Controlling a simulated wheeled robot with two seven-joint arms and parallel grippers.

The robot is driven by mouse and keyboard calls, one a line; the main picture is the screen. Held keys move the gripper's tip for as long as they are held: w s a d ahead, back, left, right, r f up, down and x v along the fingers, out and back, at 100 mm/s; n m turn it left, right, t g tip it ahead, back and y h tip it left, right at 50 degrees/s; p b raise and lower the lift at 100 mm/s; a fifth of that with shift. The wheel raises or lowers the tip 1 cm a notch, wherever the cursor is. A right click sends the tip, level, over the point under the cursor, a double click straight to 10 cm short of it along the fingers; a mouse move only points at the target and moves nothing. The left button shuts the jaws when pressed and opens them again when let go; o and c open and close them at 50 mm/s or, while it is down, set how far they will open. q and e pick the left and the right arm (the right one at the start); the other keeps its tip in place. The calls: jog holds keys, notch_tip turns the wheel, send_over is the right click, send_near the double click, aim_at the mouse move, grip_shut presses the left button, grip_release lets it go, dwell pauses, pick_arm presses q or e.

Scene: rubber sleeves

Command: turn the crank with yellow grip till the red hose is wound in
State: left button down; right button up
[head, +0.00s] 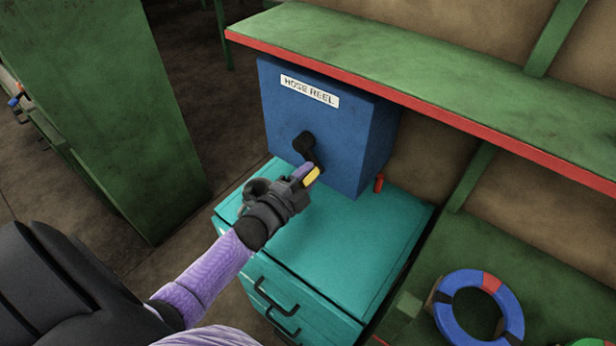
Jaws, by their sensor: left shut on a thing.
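The blue hose reel box (342,132), with a white label reading HOSE REEL, stands on a teal cabinet. A black crank (305,145) is on its front face. The crank's yellow grip (312,177) points down toward my left gripper. My left gripper (305,174), on a purple-sleeved arm, is shut on the yellow grip and hides part of it. A short red hose end (379,183) shows at the lower right side of the box. My right gripper is not in view.
The teal cabinet (350,255) has black drawer handles. A green shelf with a red edge (430,75) runs above and right of the box. A blue ring with a red patch (455,320) lies at lower right. A green panel (95,110) stands at left.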

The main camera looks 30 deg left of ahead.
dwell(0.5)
pick_arm(q)
jog(key=shift+c, duration=1.6)
grip_release()
jog(key=s, duration=1)
jog(key=shift+a+p, duration=0.4)
